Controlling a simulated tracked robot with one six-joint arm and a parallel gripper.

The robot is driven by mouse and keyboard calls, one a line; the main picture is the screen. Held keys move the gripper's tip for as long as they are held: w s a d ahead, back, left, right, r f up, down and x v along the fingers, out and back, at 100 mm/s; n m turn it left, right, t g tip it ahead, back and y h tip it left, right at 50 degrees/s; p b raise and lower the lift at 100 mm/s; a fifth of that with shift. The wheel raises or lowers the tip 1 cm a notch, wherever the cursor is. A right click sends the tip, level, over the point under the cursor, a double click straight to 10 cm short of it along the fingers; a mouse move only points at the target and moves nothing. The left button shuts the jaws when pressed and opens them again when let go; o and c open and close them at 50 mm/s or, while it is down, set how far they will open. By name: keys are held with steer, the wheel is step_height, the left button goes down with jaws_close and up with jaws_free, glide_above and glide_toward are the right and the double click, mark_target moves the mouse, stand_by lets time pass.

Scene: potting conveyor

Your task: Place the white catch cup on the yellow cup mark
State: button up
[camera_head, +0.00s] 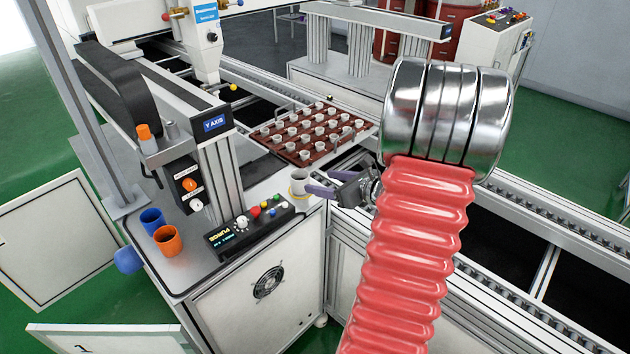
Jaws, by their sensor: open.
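The white catch cup (299,181) stands upright near the right corner of the cabinet top. A thin yellow edge, seemingly the yellow cup mark (294,196), shows around its base; the cup hides the rest. My gripper (318,182), with purple fingers, is open just right of the cup. Its fingers point left toward the cup, and the lower fingertip overlaps the cup's right edge in the picture. I cannot tell whether they touch. The gripper does not enclose the cup.
A control box (249,226) with knobs and buttons sits left of the cup. A blue cup (152,220) and an orange cup (168,240) stand at the cabinet's left. A brown tray (283,149) with several small pots lies behind. My red arm covers the right middle.

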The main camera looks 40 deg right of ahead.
steer(key=shift+s+r, duration=0.25)
steer(key=shift+s, duration=0.4)
steer(key=a+r+n+g+y, duration=0.3)
steer(key=a+n, duration=0.5)
steer(key=a, duration=0.5)
steer(key=a+r+n+g+y, duration=0.25)
steer(key=a+n, duration=0.45)
steer(key=a, duration=0.6)
steer(key=s+a+r+n+g+h, duration=0.1)
steer(key=s+a+r+n+h, duration=0.2)
steer(key=n, duration=0.7)
steer(key=s+a+r+n+g+h, duration=0.1)
steer(key=s+a+r+n+h, duration=0.2)
steer(key=s+a+n, duration=0.5)
steer(key=s+n, duration=0.2)
steer(key=n, duration=0.1)
steer(key=shift+s+a+r, duration=0.15)
steer(key=shift+s+a, duration=0.05)
steer(key=shift+s, duration=0.05)
